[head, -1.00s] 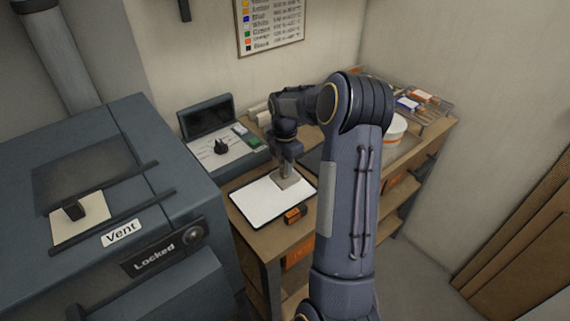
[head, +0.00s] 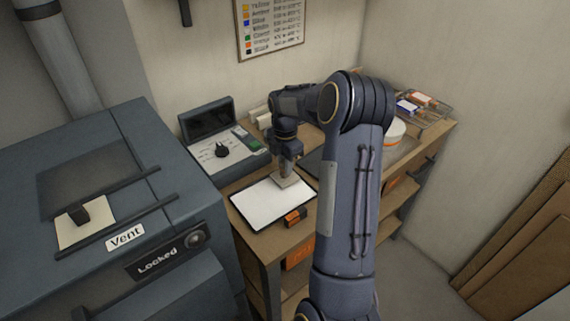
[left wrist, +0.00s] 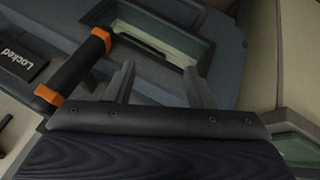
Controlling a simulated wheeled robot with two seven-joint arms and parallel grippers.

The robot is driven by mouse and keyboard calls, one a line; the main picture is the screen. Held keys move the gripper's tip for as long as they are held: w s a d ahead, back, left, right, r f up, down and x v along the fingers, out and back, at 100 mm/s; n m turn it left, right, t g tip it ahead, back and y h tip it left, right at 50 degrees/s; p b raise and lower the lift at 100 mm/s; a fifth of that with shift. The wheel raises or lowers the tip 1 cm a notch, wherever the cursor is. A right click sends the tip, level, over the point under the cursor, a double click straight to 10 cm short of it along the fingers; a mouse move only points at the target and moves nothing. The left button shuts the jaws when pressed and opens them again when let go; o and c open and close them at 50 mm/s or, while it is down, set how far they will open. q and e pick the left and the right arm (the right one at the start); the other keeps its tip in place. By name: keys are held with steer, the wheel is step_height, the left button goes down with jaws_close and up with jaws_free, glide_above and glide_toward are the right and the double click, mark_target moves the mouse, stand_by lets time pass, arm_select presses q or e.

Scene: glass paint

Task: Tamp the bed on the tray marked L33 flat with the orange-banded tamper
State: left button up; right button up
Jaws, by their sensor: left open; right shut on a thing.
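A dark-edged tray with a white bed (head: 267,205) lies on the wooden bench. My right gripper (head: 287,172) is over the far right part of the bed, shut on a tamper (head: 283,182) with a pale, flat square foot. The foot is at the bed's surface; I cannot tell whether it presses. The tamper's band is hidden in the gripper. An orange-and-black tag (head: 295,216) sits at the tray's front right corner, its text too small to read. My left gripper (left wrist: 158,82) is open and empty in the left wrist view, near the kiln's orange-ended handle (left wrist: 75,72).
The grey kiln marked Vent and Locked (head: 130,200) fills the left. A white tub (head: 396,130) and a wire rack (head: 425,106) are at the bench's right. Brown panels (head: 525,235) lean at far right.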

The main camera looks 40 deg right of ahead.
steer(key=shift+r, duration=0.25)
step_height(320, 180, up, 4)
steer(key=p, duration=0.3)
steer(key=shift+f, duration=0.1)
stand_by(0.3)
steer(key=shift+s+f, duration=0.1)
